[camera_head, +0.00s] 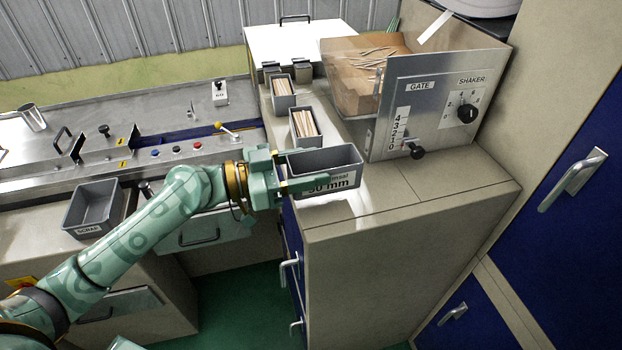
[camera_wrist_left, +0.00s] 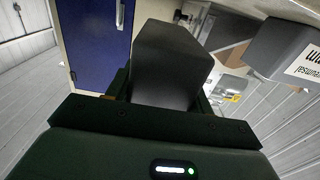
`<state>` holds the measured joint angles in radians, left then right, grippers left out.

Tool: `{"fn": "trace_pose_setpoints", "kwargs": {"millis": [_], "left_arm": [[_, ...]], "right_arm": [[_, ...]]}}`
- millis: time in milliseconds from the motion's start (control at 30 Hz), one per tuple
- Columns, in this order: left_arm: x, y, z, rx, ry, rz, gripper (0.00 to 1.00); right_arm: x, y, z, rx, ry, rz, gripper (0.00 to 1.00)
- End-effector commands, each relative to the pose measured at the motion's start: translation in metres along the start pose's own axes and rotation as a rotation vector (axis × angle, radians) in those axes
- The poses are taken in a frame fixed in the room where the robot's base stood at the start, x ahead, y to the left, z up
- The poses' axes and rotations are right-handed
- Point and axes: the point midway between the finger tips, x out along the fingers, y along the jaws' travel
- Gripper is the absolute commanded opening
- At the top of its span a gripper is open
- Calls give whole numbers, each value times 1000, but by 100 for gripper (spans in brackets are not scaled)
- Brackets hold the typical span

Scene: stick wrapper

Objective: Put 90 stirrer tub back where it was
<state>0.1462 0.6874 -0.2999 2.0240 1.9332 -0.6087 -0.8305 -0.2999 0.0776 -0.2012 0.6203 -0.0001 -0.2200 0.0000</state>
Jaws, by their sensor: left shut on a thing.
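My left gripper (camera_head: 290,173) is shut on a grey open-topped tub (camera_head: 325,160) over the front part of the beige cabinet top. The tub is upright and looks empty. Its front label ends in "mm"; a finger partly covers the label, so the number is only partly readable. I cannot tell whether the tub touches the cabinet top. In the left wrist view the held tub (camera_wrist_left: 170,65) is a dark block between the fingers. My right gripper is not in view.
Two grey tubs of sticks, a nearer one (camera_head: 305,126) and a farther one (camera_head: 282,92), stand behind the held tub. The clear hopper (camera_head: 345,98) and gate panel (camera_head: 430,105) stand to the right. A SCRAP bin (camera_head: 94,208) is at left. The front cabinet top (camera_head: 400,208) is clear.

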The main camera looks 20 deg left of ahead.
Motion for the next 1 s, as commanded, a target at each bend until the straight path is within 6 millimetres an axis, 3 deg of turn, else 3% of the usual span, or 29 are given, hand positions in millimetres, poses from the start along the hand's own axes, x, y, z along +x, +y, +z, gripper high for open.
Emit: {"fn": "trace_pose_setpoints", "kwargs": {"millis": [333,767,800,867,1000], "left_arm": [[8,-5,39,-3,0,-1,29],[7,-5,45,0,0,-1,29],[7,-5,45,0,0,-1,58],[7,-5,44,0,0,-1,74],[7,-5,44,0,0,-1,74]], "right_arm": [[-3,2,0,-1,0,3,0],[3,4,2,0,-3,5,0],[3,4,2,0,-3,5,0],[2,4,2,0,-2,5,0],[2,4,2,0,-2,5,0]]}}
